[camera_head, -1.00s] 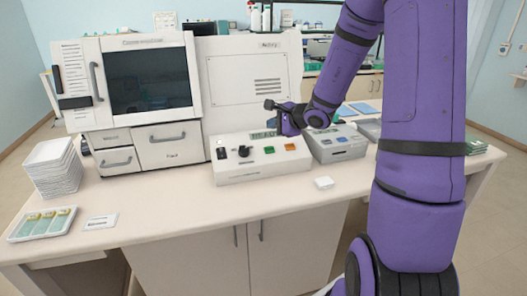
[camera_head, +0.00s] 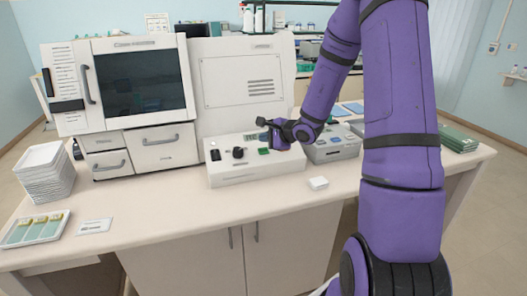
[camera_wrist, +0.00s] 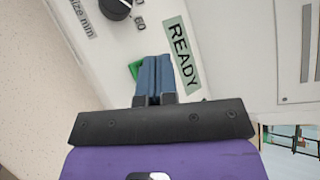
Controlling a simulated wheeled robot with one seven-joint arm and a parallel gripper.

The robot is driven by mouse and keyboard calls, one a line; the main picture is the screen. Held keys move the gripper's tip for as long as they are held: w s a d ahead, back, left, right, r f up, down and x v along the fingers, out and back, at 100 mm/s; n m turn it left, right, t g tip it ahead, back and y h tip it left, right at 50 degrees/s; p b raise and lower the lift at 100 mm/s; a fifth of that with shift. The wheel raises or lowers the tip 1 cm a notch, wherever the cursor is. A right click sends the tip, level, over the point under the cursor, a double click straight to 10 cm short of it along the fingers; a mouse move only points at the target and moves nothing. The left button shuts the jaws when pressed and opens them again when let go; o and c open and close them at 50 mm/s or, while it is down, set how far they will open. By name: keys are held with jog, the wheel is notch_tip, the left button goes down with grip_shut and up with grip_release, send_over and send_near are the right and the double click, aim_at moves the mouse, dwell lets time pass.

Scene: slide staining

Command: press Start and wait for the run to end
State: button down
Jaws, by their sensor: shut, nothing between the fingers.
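A white control box (camera_head: 235,172) stands on the bench in front of the large white machine. It has a black knob (camera_head: 239,153), a green button (camera_head: 264,151) and a small display (camera_head: 250,139). In the wrist view, the display (camera_wrist: 184,52) reads READY, and the knob (camera_wrist: 115,6) is at the top. My gripper (camera_head: 277,144) is over the right part of the box. In the wrist view, its blue fingers (camera_wrist: 157,62) are shut and empty, partly covering the green button (camera_wrist: 133,69). I cannot tell whether they touch it. The button's label is not readable.
The stainer cabinet (camera_head: 140,80) with a dark window stands behind left. A grey device (camera_head: 334,148) is right of the box, and a small white block (camera_head: 318,183) lies in front. Stacked trays (camera_head: 45,175) and a slide tray (camera_head: 35,230) are at left. The front middle bench is clear.

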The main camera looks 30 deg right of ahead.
aim_at(253, 148)
jog(key=shift+w+d+f, duration=0.1)
jog(key=shift+w+f, duration=0.15)
jog(key=shift+f, duration=0.5)
jog(key=shift+w+f, duration=0.25)
jog(key=shift+f, duration=0.45)
jog(key=shift+f, duration=0.1)
dwell(0.9)
jog(key=shift+w+f, duration=0.1)
jog(key=shift+f, duration=0.2)
